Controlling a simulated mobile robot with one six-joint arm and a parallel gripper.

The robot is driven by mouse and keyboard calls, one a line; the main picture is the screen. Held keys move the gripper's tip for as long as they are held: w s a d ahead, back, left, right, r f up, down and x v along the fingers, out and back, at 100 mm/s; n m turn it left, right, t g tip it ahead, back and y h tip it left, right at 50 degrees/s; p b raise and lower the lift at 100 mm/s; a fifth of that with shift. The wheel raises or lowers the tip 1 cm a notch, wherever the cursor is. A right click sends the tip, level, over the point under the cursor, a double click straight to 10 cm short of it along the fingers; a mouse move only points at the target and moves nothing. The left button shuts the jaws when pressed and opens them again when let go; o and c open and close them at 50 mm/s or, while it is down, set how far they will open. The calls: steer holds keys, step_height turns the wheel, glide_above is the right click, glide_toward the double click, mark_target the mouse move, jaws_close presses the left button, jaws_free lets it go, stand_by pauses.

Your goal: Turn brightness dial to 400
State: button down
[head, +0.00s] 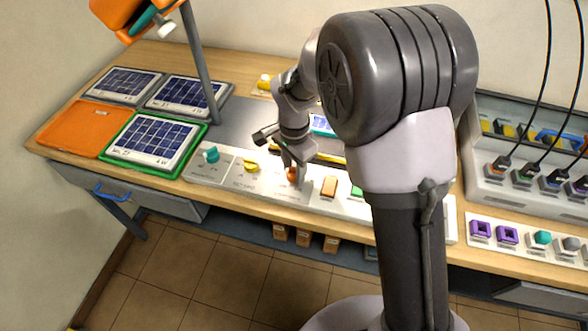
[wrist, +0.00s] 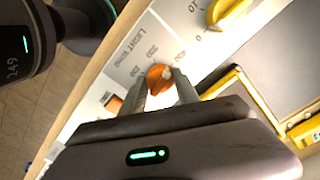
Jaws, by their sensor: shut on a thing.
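The brightness dial is an orange knob (head: 292,174) on the pale control strip (head: 232,180) at the table's front. In the wrist view the orange knob (wrist: 160,76) sits beside the lettering "LIGHT W/m" and printed numbers too small to read surely. A small pale mark shows on the knob's upper right. My gripper (head: 291,166) reaches down to it from above. In the wrist view the two fingers of my gripper (wrist: 163,92) stand on either side of the knob, shut on it. The fingers hide part of the scale.
A yellow knob (head: 250,166) and a teal knob (head: 211,154) stand left on the strip. An orange rocker (head: 329,186) and a green button (head: 357,190) are right. Solar panels (head: 152,139) lie at left under a lamp (head: 120,12). A cabled unit (head: 525,187) stands right.

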mark_target(294, 169)
steer(key=shift+m, duration=1.1)
steer(key=c, duration=0.9)
jaws_free()
steer(key=shift+r, duration=0.1)
step_height(294, 169, up, 17)
steer(key=p, duration=0.6)
steer(key=shift+r, duration=0.1)
